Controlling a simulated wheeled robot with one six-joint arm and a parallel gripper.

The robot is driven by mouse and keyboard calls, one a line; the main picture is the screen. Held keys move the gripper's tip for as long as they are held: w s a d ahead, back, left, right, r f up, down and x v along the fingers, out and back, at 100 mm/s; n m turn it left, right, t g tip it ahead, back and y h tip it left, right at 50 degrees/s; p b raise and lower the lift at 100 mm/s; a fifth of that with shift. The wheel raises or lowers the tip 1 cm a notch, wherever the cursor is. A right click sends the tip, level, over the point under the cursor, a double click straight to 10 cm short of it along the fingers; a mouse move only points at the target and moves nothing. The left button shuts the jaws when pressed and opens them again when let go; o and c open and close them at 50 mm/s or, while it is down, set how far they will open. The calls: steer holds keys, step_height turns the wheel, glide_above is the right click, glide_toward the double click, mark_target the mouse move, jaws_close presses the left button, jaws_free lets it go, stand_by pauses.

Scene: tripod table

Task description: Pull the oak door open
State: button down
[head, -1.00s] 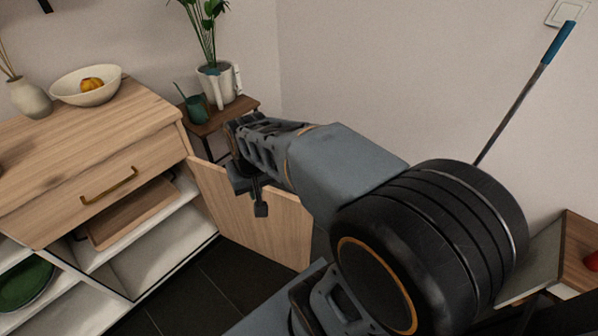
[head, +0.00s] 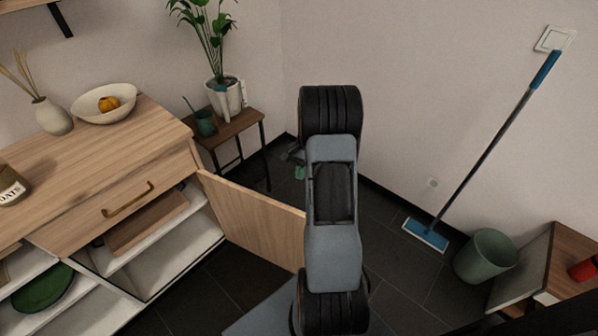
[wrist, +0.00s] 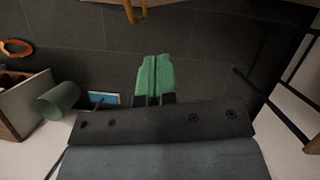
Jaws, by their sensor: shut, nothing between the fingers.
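The oak door (head: 250,220) stands swung wide open from the right end of the oak cabinet (head: 150,150), and the compartment behind it is exposed. My arm hides its outer end in the head view. My gripper (head: 299,172) is beyond the door, low over the dark floor and partly hidden by my arm. In the wrist view its green fingertips (wrist: 153,75) are together and empty, apart from anything. A brass handle on an oak edge (wrist: 135,10) shows at the top of that view; it looks like the door's handle.
A small plant table (head: 235,128) stands at the back beside the cabinet. A blue mop (head: 425,235), a grey-green bin (head: 486,256) and a low wooden unit (head: 560,258) stand at the right. Dark floor is free between the door and the mop.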

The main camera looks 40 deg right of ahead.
steer(key=s+a+f, duration=0.2)
steer(key=a+f, duration=0.4)
steer(key=shift+s+b, duration=0.35)
steer(key=shift+s, duration=0.05)
